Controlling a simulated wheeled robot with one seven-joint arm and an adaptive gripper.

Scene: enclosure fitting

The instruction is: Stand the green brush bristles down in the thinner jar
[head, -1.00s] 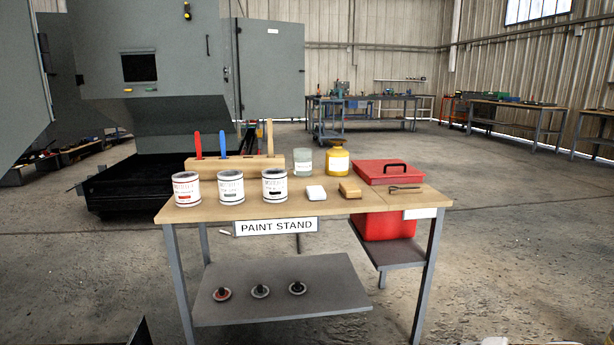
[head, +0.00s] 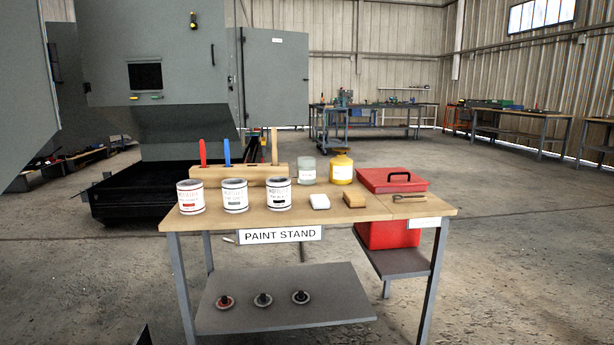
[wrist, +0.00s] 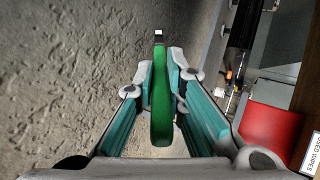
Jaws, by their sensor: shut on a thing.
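The green brush (wrist: 160,110) is held between the fingers of my gripper (wrist: 160,78) in the wrist view. Its green handle runs lengthwise between the fingers, with a dark and white end at the top of the picture. I cannot make out the bristles clearly. The thinner jar (head: 306,171) is a pale greyish jar with a white label, upright at the back of the paint stand (head: 330,212) in the head view. My gripper and the brush do not show in the head view. The brush is apart from the jar.
A yellow container (head: 341,172) stands right beside the jar. A wooden rack (head: 240,172) with red and blue handles is to its left, and several paint tins (head: 234,196) stand in front. A red lidded box (head: 392,180) is at right. The wrist view shows a red bin (wrist: 270,130).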

